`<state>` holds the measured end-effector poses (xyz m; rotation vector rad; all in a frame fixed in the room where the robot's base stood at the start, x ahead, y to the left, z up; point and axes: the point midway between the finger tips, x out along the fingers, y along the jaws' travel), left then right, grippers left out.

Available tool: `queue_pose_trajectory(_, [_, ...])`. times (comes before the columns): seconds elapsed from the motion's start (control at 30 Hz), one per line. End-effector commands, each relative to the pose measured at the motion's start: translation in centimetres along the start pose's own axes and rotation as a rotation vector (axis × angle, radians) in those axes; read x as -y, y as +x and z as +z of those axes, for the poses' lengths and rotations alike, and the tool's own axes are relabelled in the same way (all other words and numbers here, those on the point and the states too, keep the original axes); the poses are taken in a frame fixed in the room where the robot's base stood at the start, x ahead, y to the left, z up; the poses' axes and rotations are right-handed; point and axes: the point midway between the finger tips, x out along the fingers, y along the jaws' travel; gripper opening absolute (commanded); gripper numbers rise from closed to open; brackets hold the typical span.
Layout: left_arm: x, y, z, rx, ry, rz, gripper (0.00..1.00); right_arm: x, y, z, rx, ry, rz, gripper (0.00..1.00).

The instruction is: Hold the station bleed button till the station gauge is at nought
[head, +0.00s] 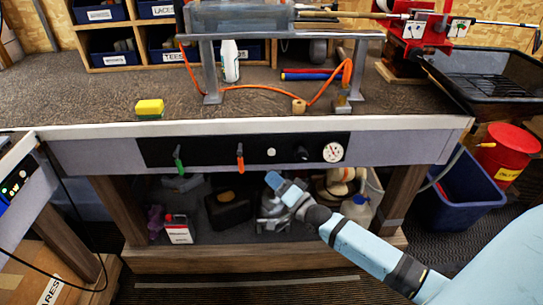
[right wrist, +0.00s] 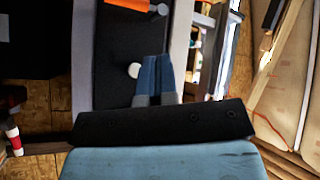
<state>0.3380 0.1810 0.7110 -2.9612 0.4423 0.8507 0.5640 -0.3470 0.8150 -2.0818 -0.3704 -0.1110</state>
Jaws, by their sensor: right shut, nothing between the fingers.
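The black control panel (head: 205,151) is set in the front of the workbench. It carries a small round white button (head: 271,152) and, at its right end, a round white gauge (head: 333,152) with a reddish needle; the reading is too small to tell. My right gripper (head: 273,179) is shut and empty, its fingertips just below the button in the head view. In the right wrist view, the white button (right wrist: 134,70) shows just left of the shut fingertips (right wrist: 157,60). I cannot tell any contact. My left gripper is in neither view.
The panel also has a green lever (head: 178,158), an orange lever (head: 240,158) and a black knob (head: 303,153) between button and gauge. A shelf below holds several items, including a black case (head: 229,208). A blue bin (head: 455,195) stands at the right.

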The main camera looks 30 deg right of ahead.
Motion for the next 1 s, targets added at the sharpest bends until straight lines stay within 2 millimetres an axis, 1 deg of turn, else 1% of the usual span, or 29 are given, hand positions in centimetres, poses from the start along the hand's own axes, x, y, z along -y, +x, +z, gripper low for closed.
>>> queue_pose_trajectory(0.03, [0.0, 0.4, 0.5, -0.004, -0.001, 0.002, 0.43, -0.7, 0.5, -0.3, -0.002, -0.003, -0.002, 0.00])
queue_pose_trajectory(0.1, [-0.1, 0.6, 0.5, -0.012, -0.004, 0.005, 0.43, -1.4, 1.2, -0.7, 0.000, -0.002, -0.001, 0.00])
queue_pose_trajectory(0.2, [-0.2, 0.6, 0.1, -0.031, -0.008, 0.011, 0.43, -2.0, 2.2, -1.5, -0.001, -0.004, -0.001, 0.00])
queue_pose_trajectory(0.33, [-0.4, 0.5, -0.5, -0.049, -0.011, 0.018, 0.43, -2.7, 3.4, -2.4, 0.000, -0.002, 0.000, 0.00])
queue_pose_trajectory(0.5, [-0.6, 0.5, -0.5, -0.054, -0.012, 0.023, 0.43, -3.2, 4.3, -3.1, 0.000, -0.001, 0.001, 0.00])
queue_pose_trajectory(0.67, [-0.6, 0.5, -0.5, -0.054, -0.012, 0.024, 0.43, -3.5, 4.6, -3.3, 0.000, 0.000, 0.002, 0.00])
queue_pose_trajectory(1.0, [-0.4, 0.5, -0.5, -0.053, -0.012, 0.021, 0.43, -3.4, 4.6, -3.4, 0.000, 0.000, 0.001, 0.00])
